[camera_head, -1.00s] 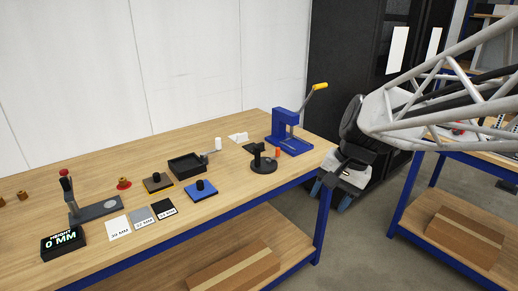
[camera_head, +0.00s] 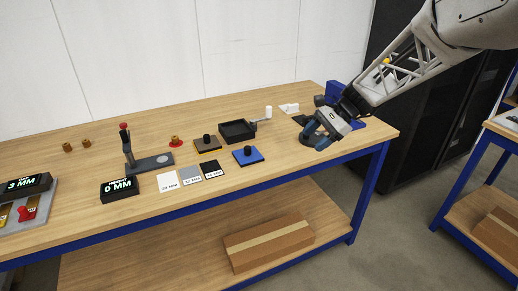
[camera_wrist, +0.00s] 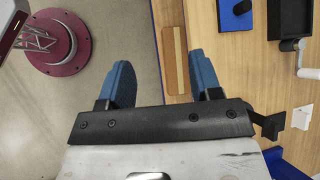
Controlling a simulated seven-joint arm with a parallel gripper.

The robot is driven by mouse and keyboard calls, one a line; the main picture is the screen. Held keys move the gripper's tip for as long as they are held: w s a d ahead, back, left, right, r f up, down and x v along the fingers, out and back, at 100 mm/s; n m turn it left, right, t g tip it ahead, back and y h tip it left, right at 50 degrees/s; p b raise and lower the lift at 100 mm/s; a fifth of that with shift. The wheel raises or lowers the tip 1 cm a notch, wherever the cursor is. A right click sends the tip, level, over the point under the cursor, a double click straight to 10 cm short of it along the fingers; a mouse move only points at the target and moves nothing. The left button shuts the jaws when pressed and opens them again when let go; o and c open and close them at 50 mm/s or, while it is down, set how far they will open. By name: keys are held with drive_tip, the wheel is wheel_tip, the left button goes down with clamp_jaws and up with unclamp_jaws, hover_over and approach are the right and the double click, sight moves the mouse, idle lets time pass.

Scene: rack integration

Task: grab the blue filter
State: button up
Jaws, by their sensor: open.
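The blue filter (camera_head: 248,155) is a flat blue square plate with a black knob on top. It lies on the table, right of the sample cards and in front of the black tray. In the wrist view part of the blue filter (camera_wrist: 238,16) shows at the top edge, right of the fingers. My gripper (camera_head: 314,138) is over the right end of the table, to the right of the filter and apart from it. In the wrist view my gripper (camera_wrist: 162,78) has its two blue fingers wide apart with nothing between them.
A similar brown plate with a black knob (camera_head: 207,144) lies behind-left of the filter. The black tray (camera_head: 236,131) and a white-knobbed lever (camera_head: 267,113) stand behind it. The blue press (camera_head: 335,91) is partly hidden by my arm. Free tabletop lies between filter and gripper.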

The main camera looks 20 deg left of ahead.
drive_tip(key=w+a+f+m+g+y, duration=0.1)
drive_tip(key=w+a+f+m+y, duration=0.1)
drive_tip(key=w+a+f, duration=0.7)
drive_tip(key=m+g+y, duration=0.2)
approach(248, 152)
drive_tip(key=shift+w+a+f, duration=0.15)
drive_tip(key=shift+w+a, duration=0.25)
drive_tip(key=shift+a, duration=0.2)
drive_tip(key=shift+x, duration=1.3)
drive_tip(key=shift+a, duration=0.1)
drive_tip(key=shift+x, duration=2.55)
